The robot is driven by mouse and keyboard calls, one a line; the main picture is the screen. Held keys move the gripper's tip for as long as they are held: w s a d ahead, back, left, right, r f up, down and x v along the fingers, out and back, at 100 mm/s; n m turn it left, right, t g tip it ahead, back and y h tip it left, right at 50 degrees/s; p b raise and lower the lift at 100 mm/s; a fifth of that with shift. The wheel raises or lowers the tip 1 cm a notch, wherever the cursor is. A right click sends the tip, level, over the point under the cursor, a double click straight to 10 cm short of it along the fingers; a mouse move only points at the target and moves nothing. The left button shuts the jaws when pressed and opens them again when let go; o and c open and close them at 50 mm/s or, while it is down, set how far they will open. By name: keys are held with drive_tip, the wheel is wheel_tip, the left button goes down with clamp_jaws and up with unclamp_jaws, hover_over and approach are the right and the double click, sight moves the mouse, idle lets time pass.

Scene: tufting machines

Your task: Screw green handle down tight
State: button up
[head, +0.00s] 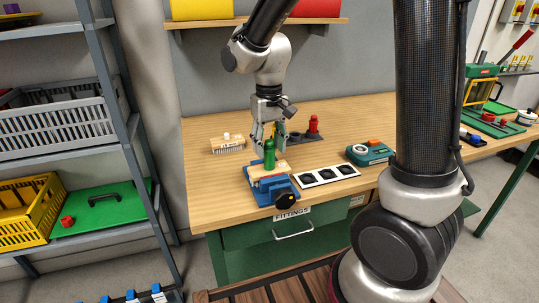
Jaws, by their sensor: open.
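The green handle (269,153) stands upright on a light wooden piece in a blue vise-like fixture (272,186) on the workbench. My gripper (267,145) points down from above, right at the handle. Its fingers are open and their tips show around or just behind the handle's upper part. I cannot tell whether a finger touches it. The thread under the handle is hidden.
A brush (228,144) lies left on the bench (350,119). A red handle (313,124) stands on a dark base behind. A white three-hole tray (328,176) and a teal device (370,152) lie to the right. A black knob (286,199) juts from the fixture's front.

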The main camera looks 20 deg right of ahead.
drive_tip(key=shift+r, duration=4.2)
drive_tip(key=shift+s+f+n, duration=0.15)
drive_tip(key=shift+f+n, duration=0.1)
drive_tip(key=shift+n, duration=0.05)
drive_tip(key=s+d+r+m+t, duration=0.1)
drive_tip(key=s+d+r+t, duration=0.1)
drive_tip(key=s+d, duration=0.5)
drive_tip(key=s+d+r+m+t, duration=0.1)
drive_tip(key=s+d+r+t, duration=0.1)
drive_tip(key=s+d, duration=0.6)
drive_tip(key=s, duration=0.3)
drive_tip(key=shift+s+r, duration=0.35)
drive_tip(key=shift+r, duration=0.05)
drive_tip(key=shift+a, duration=0.1)
